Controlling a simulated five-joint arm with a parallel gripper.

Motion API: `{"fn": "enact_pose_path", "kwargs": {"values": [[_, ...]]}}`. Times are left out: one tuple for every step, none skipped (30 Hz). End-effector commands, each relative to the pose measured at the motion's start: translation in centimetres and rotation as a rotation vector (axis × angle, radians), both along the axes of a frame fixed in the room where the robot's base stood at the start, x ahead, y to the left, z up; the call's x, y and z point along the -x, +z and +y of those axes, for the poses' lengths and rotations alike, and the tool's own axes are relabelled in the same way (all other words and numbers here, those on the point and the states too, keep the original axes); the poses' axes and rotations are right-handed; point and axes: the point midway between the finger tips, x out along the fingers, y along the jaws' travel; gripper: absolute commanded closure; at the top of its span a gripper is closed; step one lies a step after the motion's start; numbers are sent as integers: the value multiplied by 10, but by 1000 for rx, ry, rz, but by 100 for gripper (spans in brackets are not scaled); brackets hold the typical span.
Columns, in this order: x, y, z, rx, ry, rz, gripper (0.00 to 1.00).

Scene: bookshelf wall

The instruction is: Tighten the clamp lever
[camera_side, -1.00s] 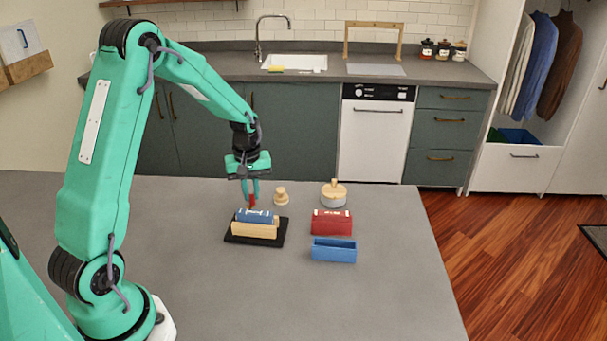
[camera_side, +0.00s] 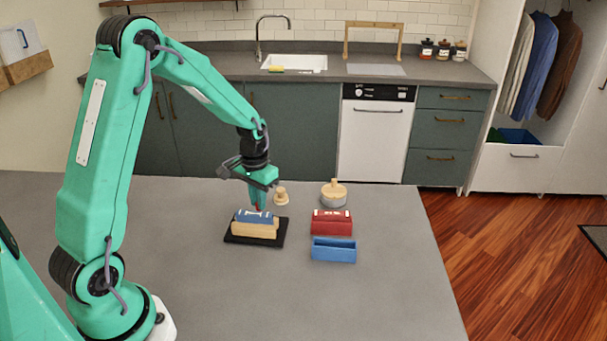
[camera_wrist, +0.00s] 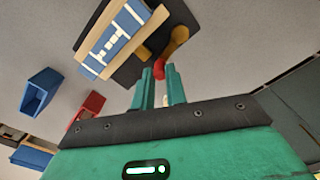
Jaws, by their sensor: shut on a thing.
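The clamp stands on a black base (camera_side: 282,238) near the middle of the grey table, with a tan jaw (camera_side: 252,230) in front. A blue block with white marks (camera_side: 254,216) sits in it, and it also shows in the wrist view (camera_wrist: 117,35). The red clamp lever (camera_wrist: 159,69) shows at the fingertips in the wrist view, beside a brown rounded part (camera_wrist: 179,37). My gripper (camera_side: 259,204) points down behind the clamp and is shut on the lever. Its fingers hide part of the lever.
A wooden peg (camera_side: 281,196) stands close to the right of my gripper. A grey round pot with a wooden lid (camera_side: 333,194), a red block (camera_side: 332,223) and a blue open box (camera_side: 334,250) stand farther right. The front of the table is clear.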

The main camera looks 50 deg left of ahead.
Motion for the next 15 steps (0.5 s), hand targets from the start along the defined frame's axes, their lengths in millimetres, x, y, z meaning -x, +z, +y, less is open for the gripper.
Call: {"fn": "enact_pose_path", "kwargs": {"values": [[0,1,-1,0,-26,-2,100],[1,1,-2,0,-40,-2,100],[1,1,-2,0,-57,-2,100],[1,1,-3,0,-68,-2,100],[1,1,-3,0,-77,-2,100],[2,1,-3,0,-89,-2,100],[2,1,-4,0,-95,-2,100],[2,1,-4,-1,-101,-3,100],[2,1,-4,-1,-106,-3,100],[2,1,-4,0,-110,-2,100],[2,1,-4,0,-112,-2,100],[2,1,-4,0,-115,-2,100],[2,1,-4,0,-116,-2,100],[2,1,-4,0,-117,-2,100],[2,1,-4,0,-117,-2,100]]}}
